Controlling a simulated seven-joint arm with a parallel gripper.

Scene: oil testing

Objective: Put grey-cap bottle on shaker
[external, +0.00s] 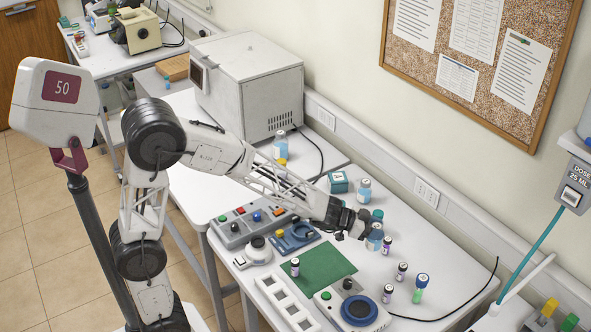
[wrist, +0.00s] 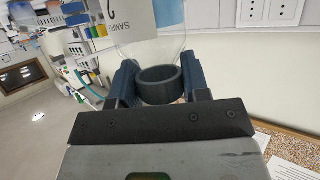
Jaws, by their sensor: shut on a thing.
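In the wrist view my gripper (wrist: 158,72) is shut, with its two blue fingers on either side of a clear bottle with a dark grey ring-like cap (wrist: 160,88). A pale label shows on the bottle. In the external view my gripper (external: 362,226) is low over the right part of the white table, at a bluish bottle (external: 375,239); whether the bottle touches the table is unclear. A device with a round blue plate (external: 358,310), seemingly the shaker, stands at the front of the table. Its plate looks empty.
Several small purple-labelled vials (external: 402,271) and a blue-capped green bottle (external: 420,288) stand to the right of the device. A green mat (external: 315,268), a white slotted rack (external: 287,303) and a control box (external: 254,222) lie to the left. A black cable runs along the right.

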